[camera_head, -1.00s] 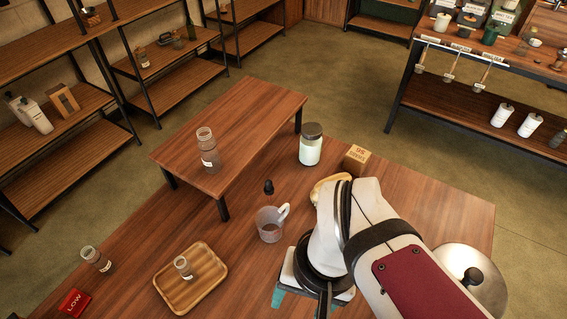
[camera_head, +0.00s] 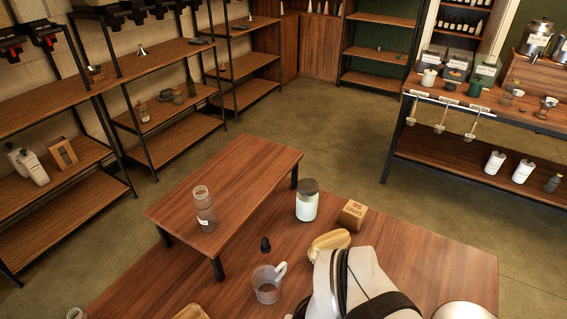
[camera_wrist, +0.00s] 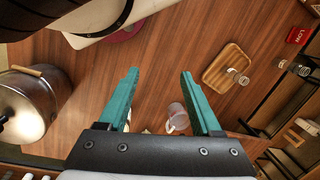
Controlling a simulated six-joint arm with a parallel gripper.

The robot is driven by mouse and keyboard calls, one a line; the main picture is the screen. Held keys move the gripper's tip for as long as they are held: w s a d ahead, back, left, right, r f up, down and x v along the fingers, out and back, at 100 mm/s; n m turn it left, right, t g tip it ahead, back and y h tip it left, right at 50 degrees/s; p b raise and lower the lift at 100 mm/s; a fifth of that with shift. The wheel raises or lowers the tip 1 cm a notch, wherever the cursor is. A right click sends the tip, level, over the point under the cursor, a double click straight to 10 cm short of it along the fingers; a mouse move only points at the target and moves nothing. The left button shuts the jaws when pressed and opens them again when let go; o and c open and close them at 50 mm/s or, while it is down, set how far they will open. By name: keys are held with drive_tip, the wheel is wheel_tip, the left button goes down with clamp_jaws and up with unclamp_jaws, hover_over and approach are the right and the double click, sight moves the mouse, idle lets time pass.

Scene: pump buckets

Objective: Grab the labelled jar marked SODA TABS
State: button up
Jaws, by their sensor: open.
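No label reading SODA TABS is legible in these frames. A clear labelled jar (camera_head: 204,212) stands upright on the low raised table in the head view. A small labelled jar stands on the wooden tray (camera_wrist: 220,62); this jar (camera_wrist: 242,78) shows in the wrist view. Another clear jar (camera_wrist: 296,68) is on the table beyond the tray; the top of a jar (camera_head: 75,314) shows at the lower left of the head view. My gripper (camera_wrist: 159,72) is open with nothing between its teal fingers, pointing over bare wood. The head view hides its fingers.
A clear jug (camera_head: 267,287), a white dark-lidded jar (camera_head: 307,203), a cardboard block (camera_head: 352,214) and a tan brush-like item (camera_head: 329,243) stand near my arm. A metal pot (camera_wrist: 25,105) is at the wrist view's left. The raised table (camera_head: 240,185) has free room.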

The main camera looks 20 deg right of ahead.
drive_tip(key=o, duration=0.5)
drive_tip(key=shift+o, duration=0.2)
drive_tip(key=w+d+f+n+g+h, duration=0.1)
drive_tip(key=w+d+n+h, duration=0.75)
drive_tip(key=d, duration=0.35)
drive_tip(key=n+t+h, duration=0.3)
drive_tip(key=n+t, duration=0.8)
drive_tip(key=n, duration=1.3)
approach(307, 195)
drive_tip(key=x, duration=0.4)
drive_tip(key=f+x, duration=0.1)
drive_tip(key=x, duration=0.4)
drive_tip(key=a+x, duration=0.1)
drive_tip(key=x, duration=0.3)
drive_tip(key=shift+w+d+f, duration=0.1)
drive_tip(key=shift+w+f, duration=0.25)
drive_tip(key=shift+f, duration=0.1)
